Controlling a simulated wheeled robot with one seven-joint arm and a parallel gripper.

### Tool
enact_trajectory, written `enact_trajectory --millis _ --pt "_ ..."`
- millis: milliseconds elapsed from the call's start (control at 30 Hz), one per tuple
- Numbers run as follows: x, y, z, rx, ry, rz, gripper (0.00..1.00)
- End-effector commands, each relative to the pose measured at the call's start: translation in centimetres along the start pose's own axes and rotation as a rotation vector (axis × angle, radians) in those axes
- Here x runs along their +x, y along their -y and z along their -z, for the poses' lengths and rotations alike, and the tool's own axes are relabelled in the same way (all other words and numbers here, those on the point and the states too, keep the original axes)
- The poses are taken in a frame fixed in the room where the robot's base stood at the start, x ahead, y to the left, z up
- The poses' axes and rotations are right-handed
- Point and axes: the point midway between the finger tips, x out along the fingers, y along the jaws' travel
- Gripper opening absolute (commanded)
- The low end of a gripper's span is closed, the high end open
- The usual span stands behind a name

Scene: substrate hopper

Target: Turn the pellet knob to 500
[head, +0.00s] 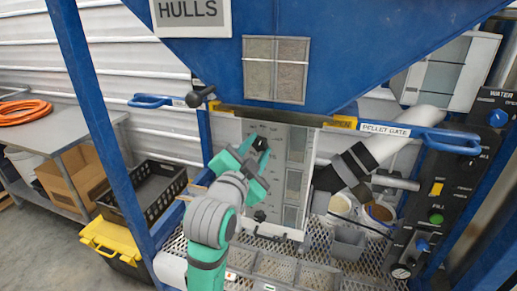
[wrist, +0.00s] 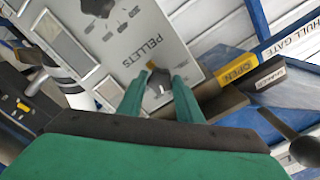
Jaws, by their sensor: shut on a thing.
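The white control panel (head: 275,190) hangs below the blue hopper. Its upper black knob (head: 260,143) sits between the fingertips of my gripper (head: 252,152). In the wrist view the lettering PELLETS stands on the panel (wrist: 190,40) beside this pellet knob (wrist: 158,84). The green fingers of my gripper (wrist: 157,95) are shut on the pellet knob, one on each side. The fingers hide part of the knob and its scale, and I cannot read which number it points to.
A lower dark knob (head: 260,215) is on the same panel. A black-ended lever (head: 200,97) and the yellow OPEN label (wrist: 237,67) are close to the gripper. Grey bins (head: 275,266) stand on the mesh shelf below. A dark switch panel (head: 440,190) is at right.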

Motion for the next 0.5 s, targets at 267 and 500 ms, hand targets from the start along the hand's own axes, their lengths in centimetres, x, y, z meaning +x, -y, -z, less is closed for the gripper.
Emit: enact_trajectory --millis 267,500 --pt "-0.01 -0.06 0.09 0.197 -0.002 -0.001 0.10" --pt "-0.01 -0.06 0.11 0.294 -0.002 -0.001 0.10"
